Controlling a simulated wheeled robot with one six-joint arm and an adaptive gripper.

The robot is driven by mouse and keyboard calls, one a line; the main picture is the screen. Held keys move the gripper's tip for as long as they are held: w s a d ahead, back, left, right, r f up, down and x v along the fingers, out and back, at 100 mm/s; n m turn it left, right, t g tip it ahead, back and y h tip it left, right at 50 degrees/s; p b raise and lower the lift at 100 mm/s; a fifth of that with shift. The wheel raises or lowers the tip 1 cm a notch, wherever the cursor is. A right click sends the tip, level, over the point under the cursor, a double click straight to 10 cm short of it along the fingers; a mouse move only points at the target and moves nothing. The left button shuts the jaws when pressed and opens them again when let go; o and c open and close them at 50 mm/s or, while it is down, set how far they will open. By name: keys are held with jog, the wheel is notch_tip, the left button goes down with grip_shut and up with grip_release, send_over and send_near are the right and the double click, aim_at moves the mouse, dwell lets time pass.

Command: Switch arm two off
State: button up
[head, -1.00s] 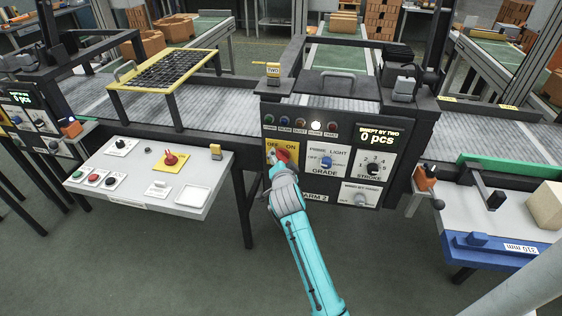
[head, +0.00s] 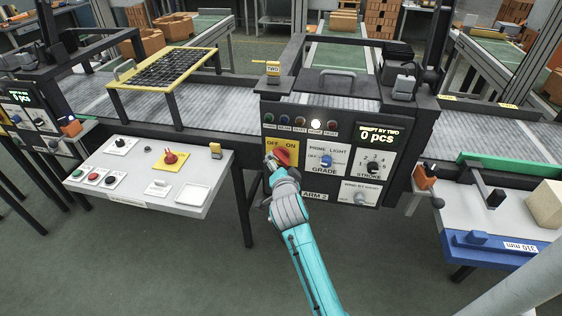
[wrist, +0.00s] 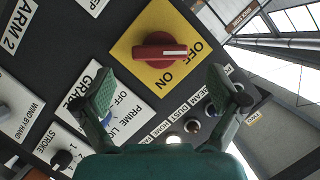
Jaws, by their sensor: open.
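The red rotary switch (head: 283,156) sits on a yellow OFF/ON plate (head: 293,143) at the left of the dark panel marked ARM 2. In the wrist view the red knob (wrist: 155,52) is fully visible, and its white mark points toward the OFF side. My gripper (head: 271,163) is just in front of the switch, at its lower left in the head view. In the wrist view my gripper (wrist: 162,85) has its two fingers wide apart, with nothing between them. The knob lies beyond the fingertips, apparently clear of them.
The panel also holds a blue PRIME LIGHT/GRADE knob (head: 326,161), a black STROKE knob (head: 373,168) and a lamp row with the white lamp (head: 315,124) lit. A white control desk (head: 135,180) with a red knob juts out at left. A blue-edged bench (head: 490,243) stands at right.

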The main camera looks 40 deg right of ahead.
jog(key=v, duration=0.7)
jog(key=shift+s, duration=0.1)
jog(key=s+a+f+t+h, duration=0.15)
jog(key=s+h, duration=0.35)
jog(key=s, duration=1.4)
jog(key=s+a+f+n+y, duration=0.2)
jog(key=s+a+n+y, duration=0.4)
jog(key=s+a+n, duration=0.2)
jog(key=s+a+f+n+t+y, duration=0.1)
jog(key=s+a+f+n+y, duration=0.2)
jog(key=s+a+n+y, duration=0.4)
jog(key=s+a+n, duration=0.1)
jog(key=s+a, duration=0.2)
jog(key=s, duration=0.3)
jog(key=shift+y, duration=0.3)
